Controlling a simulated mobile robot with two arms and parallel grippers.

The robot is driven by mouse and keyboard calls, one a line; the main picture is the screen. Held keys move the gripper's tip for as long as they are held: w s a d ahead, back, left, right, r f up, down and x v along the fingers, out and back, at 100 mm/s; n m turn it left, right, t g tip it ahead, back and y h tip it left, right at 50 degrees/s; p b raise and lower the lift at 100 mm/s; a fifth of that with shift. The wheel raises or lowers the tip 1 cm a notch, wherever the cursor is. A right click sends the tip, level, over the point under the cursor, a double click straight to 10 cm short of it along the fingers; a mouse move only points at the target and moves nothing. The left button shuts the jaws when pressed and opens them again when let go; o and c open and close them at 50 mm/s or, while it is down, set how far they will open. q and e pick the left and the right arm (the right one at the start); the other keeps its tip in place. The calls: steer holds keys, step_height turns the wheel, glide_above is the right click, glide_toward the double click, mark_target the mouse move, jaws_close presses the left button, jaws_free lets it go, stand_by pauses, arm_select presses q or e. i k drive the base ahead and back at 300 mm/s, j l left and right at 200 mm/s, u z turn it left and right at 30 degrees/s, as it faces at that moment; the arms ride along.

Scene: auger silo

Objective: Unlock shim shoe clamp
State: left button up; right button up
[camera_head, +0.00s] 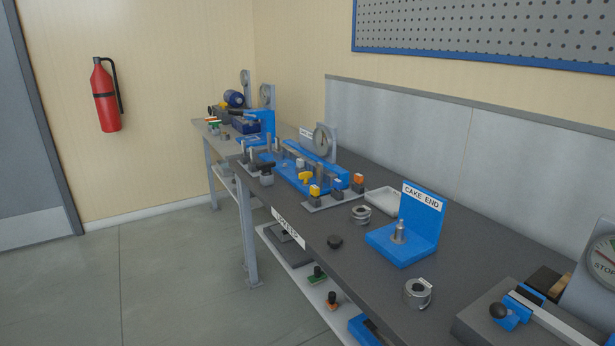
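Neither of my grippers is in view. No part is labelled as the shim shoe clamp, and I cannot tell which one it is. A blue fixture (286,172) with posts, a yellow knob (305,177) and a round gauge (323,140) stands mid-bench.
The long dark bench (325,270) runs from far left to near right. A lower shelf (300,278) holds tools. Floor (160,280) at left is clear.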

mark_target(305, 176)
steer(key=i+j+z, duration=0.15)
steer(key=i+j, duration=1.05)
steer(key=i+l, duration=0.05)
steer(key=i, duration=0.05)
